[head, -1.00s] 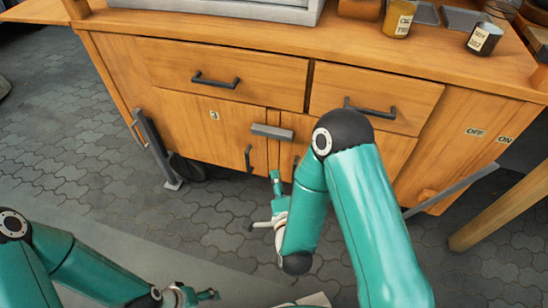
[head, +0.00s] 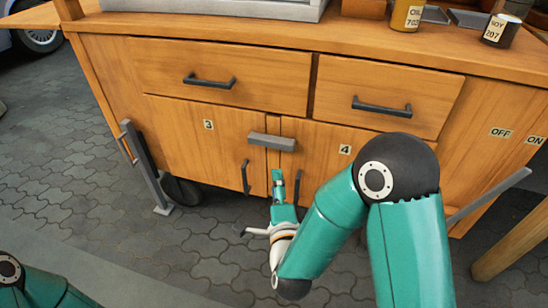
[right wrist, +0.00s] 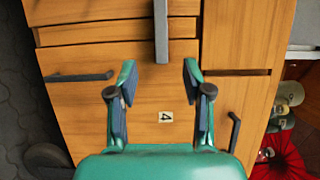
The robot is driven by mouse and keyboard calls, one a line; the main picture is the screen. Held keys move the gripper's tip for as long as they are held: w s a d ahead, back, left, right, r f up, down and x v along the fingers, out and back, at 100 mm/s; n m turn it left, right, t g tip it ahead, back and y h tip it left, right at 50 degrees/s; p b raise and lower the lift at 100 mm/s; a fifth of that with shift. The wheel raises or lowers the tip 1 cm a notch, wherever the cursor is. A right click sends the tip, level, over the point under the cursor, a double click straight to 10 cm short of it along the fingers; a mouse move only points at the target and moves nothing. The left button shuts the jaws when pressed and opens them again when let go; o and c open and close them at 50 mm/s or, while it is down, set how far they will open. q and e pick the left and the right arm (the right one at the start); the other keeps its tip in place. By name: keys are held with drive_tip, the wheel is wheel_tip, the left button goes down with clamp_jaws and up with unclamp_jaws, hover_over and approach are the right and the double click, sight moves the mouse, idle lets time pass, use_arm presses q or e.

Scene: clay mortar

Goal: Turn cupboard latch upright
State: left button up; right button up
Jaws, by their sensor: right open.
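The cupboard latch (head: 271,141) is a grey bar lying across the tops of doors 3 and 4, roughly level along the drawers' lower edge. In the right wrist view, which is turned sideways, the latch (right wrist: 161,30) stands at the top middle. My right gripper (head: 277,178) is in front of the doors below the latch, pointing up toward it. In the right wrist view its two fingers (right wrist: 159,72) are wide apart with nothing between them; the latch's near end lies just beyond the gap. My left gripper is out of view; only part of its arm shows at lower left.
Dark handles sit on door 3 (head: 245,176), the left drawer (head: 209,80) and the right drawer (head: 382,106). An oil jar (head: 406,15) and a soy jar (head: 499,29) stand on the counter. A grey post (head: 146,168) stands at the cupboard's left.

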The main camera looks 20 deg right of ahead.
sight(271, 146)
drive_tip(key=b+x, duration=0.2)
drive_tip(key=x, duration=1.2)
drive_tip(key=shift+w+a, duration=0.1)
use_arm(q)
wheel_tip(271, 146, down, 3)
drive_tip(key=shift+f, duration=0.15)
